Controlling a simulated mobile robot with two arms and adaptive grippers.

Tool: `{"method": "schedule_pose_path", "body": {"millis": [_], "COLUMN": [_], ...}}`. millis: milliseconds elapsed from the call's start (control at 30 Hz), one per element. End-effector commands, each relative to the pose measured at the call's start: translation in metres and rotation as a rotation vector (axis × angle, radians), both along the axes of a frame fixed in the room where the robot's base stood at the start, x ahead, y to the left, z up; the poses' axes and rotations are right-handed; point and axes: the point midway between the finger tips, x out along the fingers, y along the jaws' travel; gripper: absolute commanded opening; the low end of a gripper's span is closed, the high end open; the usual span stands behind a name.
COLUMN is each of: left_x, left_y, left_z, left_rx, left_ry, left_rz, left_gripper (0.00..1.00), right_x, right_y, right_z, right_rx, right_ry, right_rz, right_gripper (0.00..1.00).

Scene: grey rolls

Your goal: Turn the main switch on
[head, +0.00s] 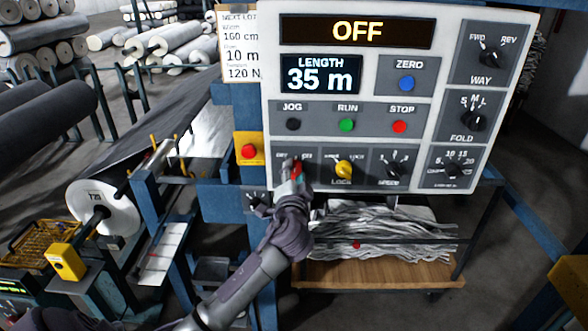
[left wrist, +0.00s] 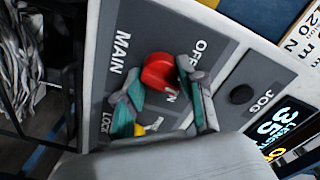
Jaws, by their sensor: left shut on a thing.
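The main switch is a red knob (head: 298,168) at the lower left of the white control panel (head: 352,103). In the left wrist view the red knob (left wrist: 160,71) sits on a dark plate marked MAIN, OFF and ON. My left gripper (head: 292,177) is at the knob, and in the left wrist view its fingers (left wrist: 166,92) stand on either side of it, shut on it. The fingers partly cover the knob and the ON label. I cannot tell exactly where the knob points. The top display (head: 356,32) reads OFF. My right gripper is not in view.
The yellow LOCK knob (head: 343,169) is just right of the main switch. The black JOG button (head: 293,124) is above it. A red button on a yellow box (head: 249,151) is to its left. A wooden shelf (head: 380,275) with grey cloth is below.

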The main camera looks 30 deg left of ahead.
Motion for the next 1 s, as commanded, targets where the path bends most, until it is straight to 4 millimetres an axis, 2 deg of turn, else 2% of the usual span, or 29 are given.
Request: {"method": "schedule_pose_path", "body": {"millis": [500, 1000], "left_x": [0.0, 0.0], "left_y": [0.0, -0.001], "left_z": [0.001, -0.001], "left_rx": [0.391, 0.566], "left_ry": [0.243, 0.35], "left_rz": [-0.001, -0.002], "left_gripper": [0.04, 0.04], "right_x": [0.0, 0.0], "right_y": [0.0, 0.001], "right_z": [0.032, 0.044], "right_rx": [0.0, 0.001], "right_ry": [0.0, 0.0], "right_rz": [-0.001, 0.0], "right_gripper": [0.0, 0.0]}}
